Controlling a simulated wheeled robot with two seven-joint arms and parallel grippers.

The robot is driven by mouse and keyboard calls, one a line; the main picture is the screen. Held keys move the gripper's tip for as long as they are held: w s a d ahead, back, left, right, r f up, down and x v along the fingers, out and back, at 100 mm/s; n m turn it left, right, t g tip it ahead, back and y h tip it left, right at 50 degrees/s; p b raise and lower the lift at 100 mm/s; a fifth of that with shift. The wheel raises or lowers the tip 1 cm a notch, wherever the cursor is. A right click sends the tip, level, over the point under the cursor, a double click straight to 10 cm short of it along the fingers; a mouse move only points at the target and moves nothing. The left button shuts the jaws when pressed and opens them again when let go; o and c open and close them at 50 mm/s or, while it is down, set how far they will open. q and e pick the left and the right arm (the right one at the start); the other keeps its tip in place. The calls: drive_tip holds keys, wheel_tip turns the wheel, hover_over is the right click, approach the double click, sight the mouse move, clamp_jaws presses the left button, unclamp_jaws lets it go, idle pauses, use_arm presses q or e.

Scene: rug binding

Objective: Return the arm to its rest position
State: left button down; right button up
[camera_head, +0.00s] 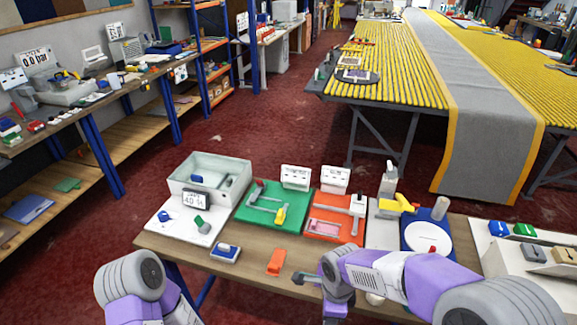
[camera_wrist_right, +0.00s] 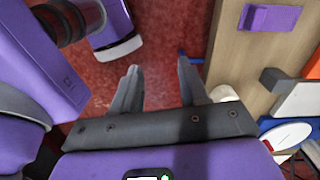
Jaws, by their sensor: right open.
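My right arm (camera_head: 385,272) comes in from the lower right in the head view, its purple and grey links bent over the front edge of the workbench (camera_head: 160,241). In the right wrist view, my right gripper (camera_wrist_right: 158,75) is open, with two dark fingers apart and nothing between them. Red floor shows beyond the fingertips, and the bench lies to their right. My left arm (camera_head: 135,285) shows only as a rounded grey and purple link at the lower left of the head view. My left gripper is out of view.
The bench carries a grey bin (camera_head: 210,165), a green mat (camera_head: 247,225), an orange mat (camera_head: 330,213), a blue board (camera_head: 411,224) and an orange block (camera_head: 276,262) near the front edge. A long table with a grey runner (camera_head: 470,110) stands behind. Red floor (camera_head: 230,125) is clear between.

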use_arm(q)
drive_tip(key=shift+w+f, duration=0.1)
drive_tip(key=shift+w, duration=0.25)
use_arm(e)
drive_tip(key=s+f+n+y, duration=0.2)
drive_tip(key=s+f+n, duration=0.2)
drive_tip(key=f+n, duration=0.4)
drive_tip(key=s+f+n+y, duration=0.1)
drive_tip(key=s+f+n, duration=0.4)
drive_tip(key=f, duration=1.1)
drive_tip(key=n, duration=0.3)
drive_tip(key=shift+a+n+t+y, duration=0.2)
drive_tip(key=shift+n+t+y, duration=0.1)
drive_tip(key=shift+n+y, duration=0.1)
